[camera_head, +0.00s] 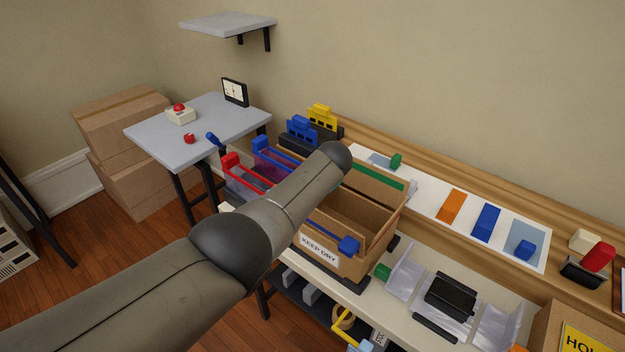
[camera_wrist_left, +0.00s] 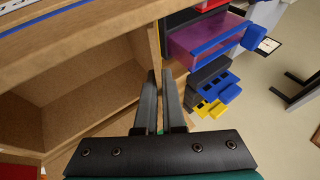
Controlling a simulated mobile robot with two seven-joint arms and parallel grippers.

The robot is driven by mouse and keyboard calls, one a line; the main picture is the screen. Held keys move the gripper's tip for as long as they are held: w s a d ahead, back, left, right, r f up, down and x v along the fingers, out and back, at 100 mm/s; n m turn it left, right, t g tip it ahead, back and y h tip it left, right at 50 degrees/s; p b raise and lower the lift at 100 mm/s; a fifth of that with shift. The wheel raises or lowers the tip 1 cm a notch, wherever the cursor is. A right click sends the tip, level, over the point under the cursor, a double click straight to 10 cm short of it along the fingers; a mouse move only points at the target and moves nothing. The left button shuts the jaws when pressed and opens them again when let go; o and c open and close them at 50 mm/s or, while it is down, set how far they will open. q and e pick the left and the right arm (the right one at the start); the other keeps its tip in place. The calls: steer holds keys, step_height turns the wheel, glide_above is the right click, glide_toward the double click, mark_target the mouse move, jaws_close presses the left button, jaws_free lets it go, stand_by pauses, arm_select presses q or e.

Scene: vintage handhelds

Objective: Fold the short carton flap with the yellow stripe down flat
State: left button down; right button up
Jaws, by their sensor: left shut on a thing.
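The open carton (camera_head: 367,210) stands on the bench with a green stripe on its far long flap (camera_head: 374,184) and a blue stripe near its front edge. In the left wrist view, the carton's inside (camera_wrist_left: 85,90) is on the left. My left gripper (camera_wrist_left: 163,75) has its fingers close together at the carton's end, shut on a thin tan edge that looks like the short flap (camera_wrist_left: 155,38). My right gripper is not in view.
Red and blue framed clear trays (camera_head: 240,178) and blue and yellow holders (camera_head: 302,132) stand left of the carton. A black device (camera_head: 450,293) lies on wrapping to its right. A card with coloured blocks (camera_head: 460,205) runs along the back.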

arm_select(q)
steer(key=f+t+y+b, duration=0.1)
steer(key=b, duration=0.1)
steer(key=s+d+m+t+y+b, duration=0.1)
steer(key=y+b, duration=0.1)
steer(key=shift+f+t, duration=0.4)
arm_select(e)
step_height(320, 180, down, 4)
arm_select(q)
steer(key=c, duration=1)
jaws_free()
steer(key=shift+w+r, duration=0.1)
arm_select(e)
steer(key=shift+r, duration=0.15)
